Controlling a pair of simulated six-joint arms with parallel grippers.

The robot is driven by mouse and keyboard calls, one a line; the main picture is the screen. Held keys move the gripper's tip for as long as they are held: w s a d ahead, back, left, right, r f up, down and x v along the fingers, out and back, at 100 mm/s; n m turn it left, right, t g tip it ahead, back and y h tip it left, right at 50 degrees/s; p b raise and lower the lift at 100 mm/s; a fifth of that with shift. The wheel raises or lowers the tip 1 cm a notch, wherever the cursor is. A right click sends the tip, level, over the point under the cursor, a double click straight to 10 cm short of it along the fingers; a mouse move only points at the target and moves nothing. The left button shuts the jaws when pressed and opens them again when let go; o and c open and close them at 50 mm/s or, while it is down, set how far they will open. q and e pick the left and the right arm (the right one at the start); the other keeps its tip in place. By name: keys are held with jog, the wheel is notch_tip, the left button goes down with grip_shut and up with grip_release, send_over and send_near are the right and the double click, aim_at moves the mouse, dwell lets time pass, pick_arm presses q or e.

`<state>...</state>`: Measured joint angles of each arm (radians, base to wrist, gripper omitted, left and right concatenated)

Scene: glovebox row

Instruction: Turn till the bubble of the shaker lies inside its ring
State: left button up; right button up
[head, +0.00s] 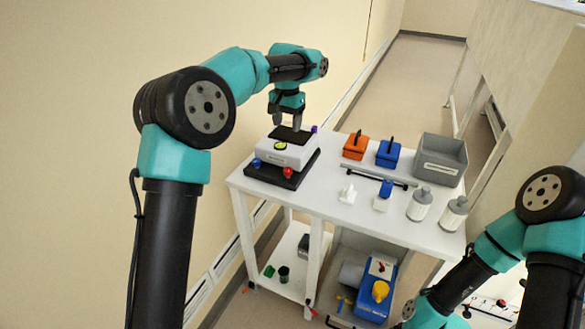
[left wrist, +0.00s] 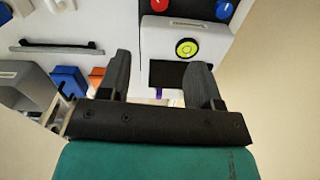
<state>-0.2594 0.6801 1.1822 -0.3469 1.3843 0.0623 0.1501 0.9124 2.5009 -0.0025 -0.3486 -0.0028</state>
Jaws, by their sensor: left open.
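The shaker (head: 286,150) is a white box on a dark base at the left end of the white table. Its round yellow-green bubble level (head: 280,145) sits on top; it also shows in the left wrist view (left wrist: 187,48), where the bubble's place in the ring is too small to tell. A red knob (head: 287,172) and a blue knob (head: 256,163) are at the front corners, and a purple knob (head: 314,128) at the back. My left gripper (head: 287,122) is open and empty above the shaker's black top plate (left wrist: 167,74). My right gripper is not visible.
An orange box (head: 356,146), a blue box (head: 389,153) and a grey bin (head: 440,160) stand along the table's back. Two white bottles (head: 419,205) (head: 454,214) are at the right. A lower shelf holds a blue device (head: 376,289).

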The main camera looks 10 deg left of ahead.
aim_at(288, 169)
pick_arm(q)
notch_tip(288, 169, down, 18)
jog(key=shift+r, duration=0.25)
dwell(0.6)
jog(key=c, duration=0.9)
jog(key=shift+c, duration=0.2)
jog(key=shift+n, duration=2.4)
